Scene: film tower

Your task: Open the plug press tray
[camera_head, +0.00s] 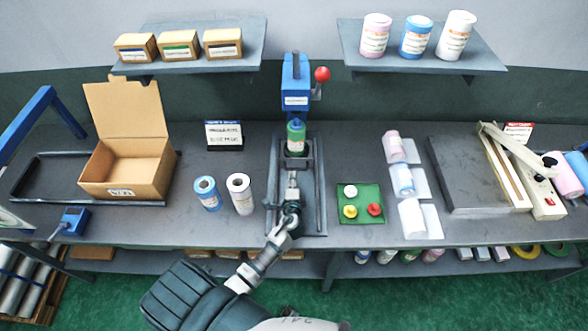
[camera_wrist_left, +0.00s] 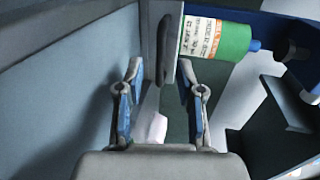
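The blue plug press (camera_head: 296,88) with its red-knobbed lever (camera_head: 322,74) stands at the back middle of the workbench. Its grey tray (camera_head: 305,161) lies in front of the press column, on a dark base with rails. A green and white roll (camera_head: 296,137) stands upright in the tray; it shows sideways in the left wrist view (camera_wrist_left: 213,39). My left gripper (camera_head: 292,188) is low at the front of the tray. In the left wrist view its fingers (camera_wrist_left: 160,72) are apart, with a grey upright part between or just beyond them; contact cannot be told. My right gripper is out of view.
Two rolls, blue (camera_head: 207,193) and white (camera_head: 240,193), stand left of the press. An open cardboard box (camera_head: 124,170) is farther left. A green button panel (camera_head: 361,204) and several rolls on white holders are to the right. Two shelves hang behind.

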